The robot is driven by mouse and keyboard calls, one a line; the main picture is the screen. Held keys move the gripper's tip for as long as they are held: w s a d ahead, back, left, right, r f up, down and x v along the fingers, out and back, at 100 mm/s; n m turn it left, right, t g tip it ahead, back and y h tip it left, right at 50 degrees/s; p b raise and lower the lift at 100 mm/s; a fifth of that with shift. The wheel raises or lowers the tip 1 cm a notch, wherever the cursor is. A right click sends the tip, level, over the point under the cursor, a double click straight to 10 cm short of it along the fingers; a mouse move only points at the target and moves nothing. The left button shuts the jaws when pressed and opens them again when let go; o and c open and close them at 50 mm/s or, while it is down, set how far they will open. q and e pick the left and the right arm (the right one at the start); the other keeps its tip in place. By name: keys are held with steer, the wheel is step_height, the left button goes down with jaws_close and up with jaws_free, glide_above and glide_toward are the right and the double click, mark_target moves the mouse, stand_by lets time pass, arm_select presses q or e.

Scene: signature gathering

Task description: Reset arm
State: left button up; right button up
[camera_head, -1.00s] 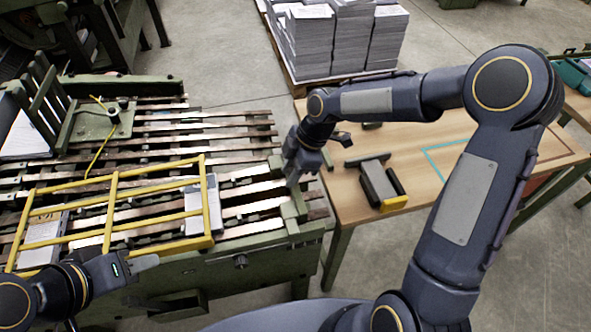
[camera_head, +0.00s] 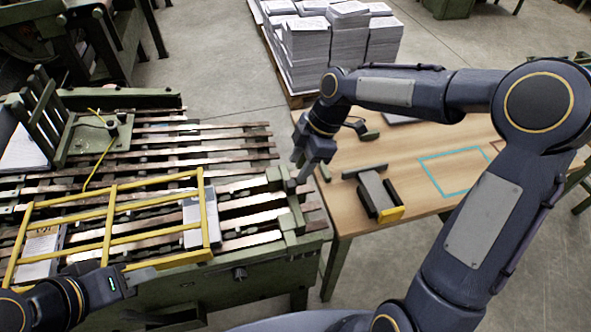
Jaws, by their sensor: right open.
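My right gripper (camera_head: 303,165) is open and points down above the right end of the slatted machine bed, by the near left corner of the wooden table. It looks empty. My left gripper (camera_head: 150,277) is low at the left, close to the near edge of the yellow frame. Its fingers are small here and I cannot tell whether they are open or shut.
A yellow frame (camera_head: 110,228) lies over the green machine's slatted bed, with paper stacks (camera_head: 40,246) under it. The wooden table (camera_head: 418,150) bears a grey and yellow block-like tool (camera_head: 380,195). Paper piles (camera_head: 335,40) stand on a pallet behind.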

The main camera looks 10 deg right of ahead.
steer(key=shift+r, duration=0.1)
stand_by(0.4)
steer(key=s+d+r+m+t+h+p, duration=0.1)
steer(key=s+d+r+m+t+p, duration=0.1)
steer(key=s+d+r+m+p, duration=0.4)
arm_select(q)
step_height(320, 180, up, 7)
steer(key=shift+p, duration=0.45)
arm_select(e)
steer(key=s+d+r+m+t, duration=0.1)
steer(key=s+r+m+t, duration=0.1)
steer(key=s+m, duration=0.5)
steer(key=s+d+r+m+t, duration=0.1)
steer(key=s+r+m, duration=0.3)
steer(key=s+m, duration=0.3)
steer(key=shift+s+t, duration=0.4)
steer(key=shift+s, duration=0.6)
